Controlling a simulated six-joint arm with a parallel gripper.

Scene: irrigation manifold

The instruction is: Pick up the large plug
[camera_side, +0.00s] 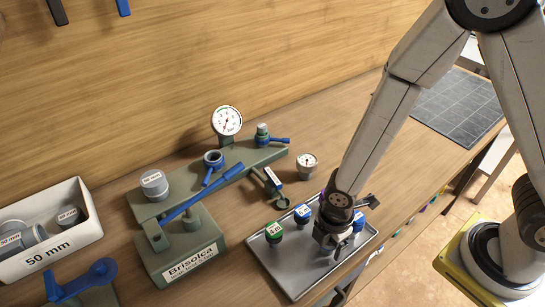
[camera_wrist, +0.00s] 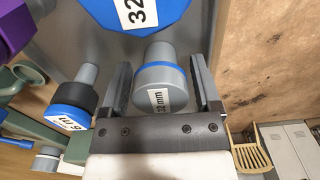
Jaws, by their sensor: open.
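A grey plug (camera_wrist: 160,85) with a blue ring and a "32 mm" label sits between the two fingers of my gripper (camera_wrist: 158,68) in the wrist view. My gripper is open, with a finger on each side of the plug; small gaps seem to show. In the side view my gripper (camera_side: 333,240) points down into the grey tray (camera_side: 291,287), largely hiding what is under it. Close by in the wrist view are a big blue-capped part (camera_wrist: 138,14) marked "32" and a smaller grey part with a blue and black cap (camera_wrist: 72,112).
In the side view, a green-capped part (camera_side: 274,232) and blue-capped parts (camera_side: 302,213) stand in the tray near my gripper. The green manifold (camera_side: 222,170) with a gauge (camera_side: 227,121) stands behind. A white "50 mm" bin (camera_side: 52,253) is at left. A dark mat (camera_side: 458,107) lies right.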

